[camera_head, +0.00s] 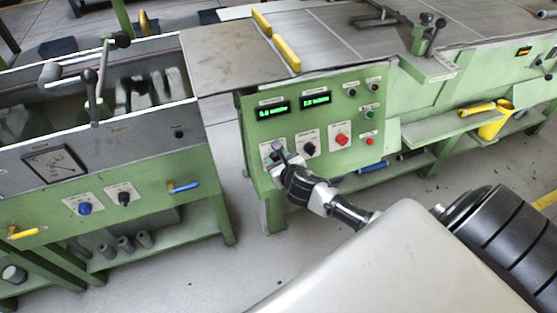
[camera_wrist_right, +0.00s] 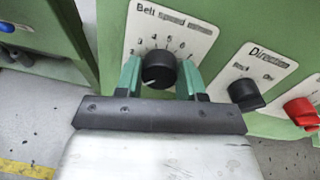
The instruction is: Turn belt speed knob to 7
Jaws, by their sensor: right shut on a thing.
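The black belt speed knob (camera_wrist_right: 158,70) sits on a white plate (camera_wrist_right: 172,28) headed "Belt speed" in the right wrist view. A small pale line shows at the knob's lower left edge. My right gripper (camera_wrist_right: 160,76) is shut on the knob, one green finger on each side. In the head view my right gripper (camera_head: 279,155) reaches the lower left of the green panel (camera_head: 315,105) and largely covers the knob. My left gripper is not in view.
Right of the knob are the black Direction knob (camera_wrist_right: 246,92) and a red knob (camera_wrist_right: 303,110). Two lit green displays (camera_head: 272,110) are above. A second green machine (camera_head: 150,195) stands to the left, with a floor gap between. A yellow container (camera_head: 492,128) stands at the right.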

